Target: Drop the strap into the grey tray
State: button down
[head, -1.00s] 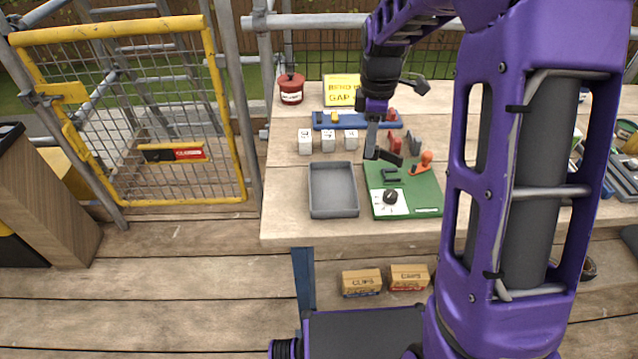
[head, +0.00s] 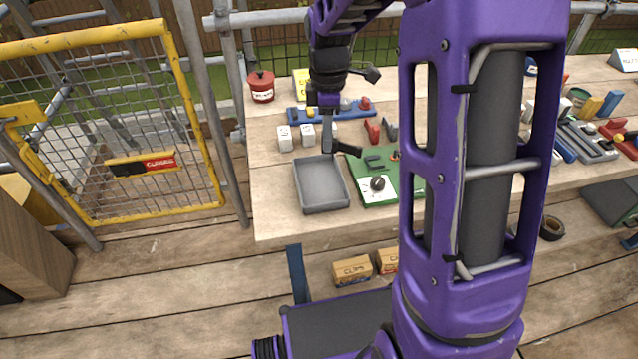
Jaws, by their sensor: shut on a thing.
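The grey tray (head: 322,208) lies on the wooden bench left of the green board and looks empty. My gripper (head: 330,147) points down above the tray's back right corner. It is shut on a short dark strap (head: 347,149), which sticks out to the right towards the green board. The fingertips are small and dark here, so the exact grip on the strap is hard to see. The strap appears above the bench, apart from the tray.
White blocks (head: 307,134) and a blue rack (head: 350,112) stand behind. My arm hides the bench's middle.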

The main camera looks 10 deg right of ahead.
notch_tip(320, 180, down, 4)
jog(key=b, duration=0.3)
jog(key=shift+f, duration=0.25)
jog(key=c, duration=0.6)
grip_release()
jog(key=shift+c, duration=0.2)
jog(key=shift+r, duration=0.1)
notch_tip(320, 180, up, 17)
jog(key=p, duration=0.3)
jog(key=shift+r, duration=0.15)
